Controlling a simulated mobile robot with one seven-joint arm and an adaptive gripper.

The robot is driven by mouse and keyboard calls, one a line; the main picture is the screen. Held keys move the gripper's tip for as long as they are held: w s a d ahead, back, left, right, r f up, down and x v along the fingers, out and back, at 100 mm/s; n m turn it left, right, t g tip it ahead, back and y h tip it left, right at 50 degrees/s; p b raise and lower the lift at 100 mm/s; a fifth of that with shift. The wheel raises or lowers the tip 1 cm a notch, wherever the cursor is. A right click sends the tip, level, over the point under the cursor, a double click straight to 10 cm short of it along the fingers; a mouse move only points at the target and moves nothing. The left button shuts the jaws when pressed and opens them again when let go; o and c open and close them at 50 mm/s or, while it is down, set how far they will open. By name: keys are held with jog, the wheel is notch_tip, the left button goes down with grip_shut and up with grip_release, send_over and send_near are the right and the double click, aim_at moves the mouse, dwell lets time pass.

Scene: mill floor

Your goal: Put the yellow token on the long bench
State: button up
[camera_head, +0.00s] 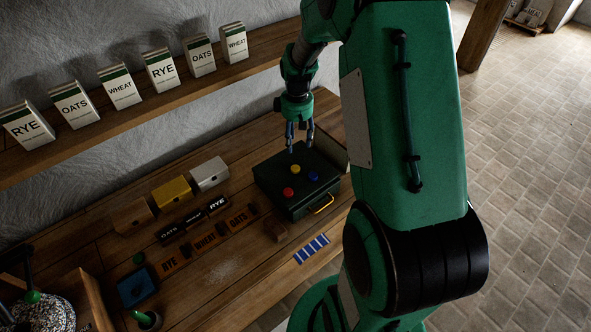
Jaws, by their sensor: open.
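A red token (288,191) and a blue token (313,175) lie on the same lid, nearer the front. My gripper (300,147) points down with its fingers apart, empty, close to the yellow token and above the back part of the box. The exact gap between fingertips and lid is hard to tell. The box stands on a long wooden bench (190,303) along the wall.
Brown, yellow (172,192) and white (210,173) boxes stand left of the green box. Labelled strips lie in front of them. A blue striped piece (311,248) lies near the front edge. A shelf (148,105) of labelled bags runs above. Bare wood shows toward the front.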

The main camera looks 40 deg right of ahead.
send_over(296, 168)
jog(key=shift+d+f, duration=0.1)
jog(key=shift+f, duration=4.2)
jog(key=shift+f, duration=2.6)
jog(key=shift+c, duration=0.2)
jog(key=c, duration=0.9)
jog(key=shift+r, duration=0.1)
